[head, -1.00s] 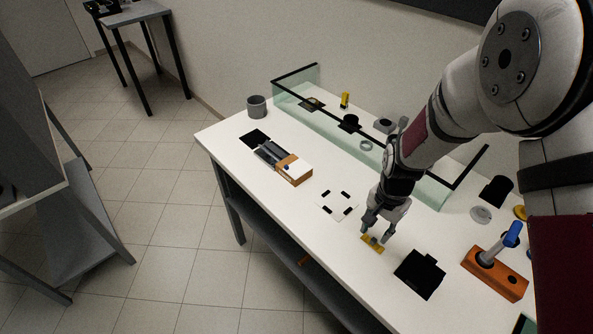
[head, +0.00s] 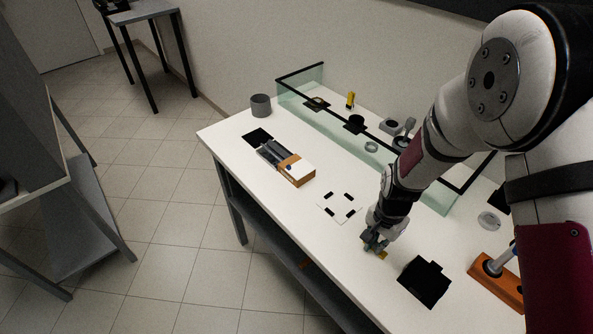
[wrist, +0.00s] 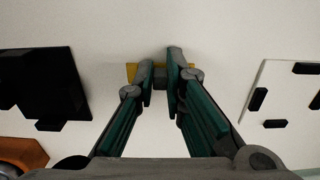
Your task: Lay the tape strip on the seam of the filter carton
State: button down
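Whether the strip is clear of the table cannot be told. An orange-brown and white box, apparently the filter carton (head: 298,172), sits farther left on the table. Its seam is too small to make out.
A white plate with black corner pieces (head: 340,207) lies between gripper and carton. A black block (head: 424,282) and an orange block (head: 494,287) stand to the right. A clear low screen (head: 345,135) runs behind. A grey cup (head: 261,105) stands at the far left.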

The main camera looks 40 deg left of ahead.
jog(key=shift+r, duration=0.1)
jog(key=shift+r+p, duration=1.05)
jog(key=shift+r, duration=1.85)
jog(key=shift+a, duration=0.1)
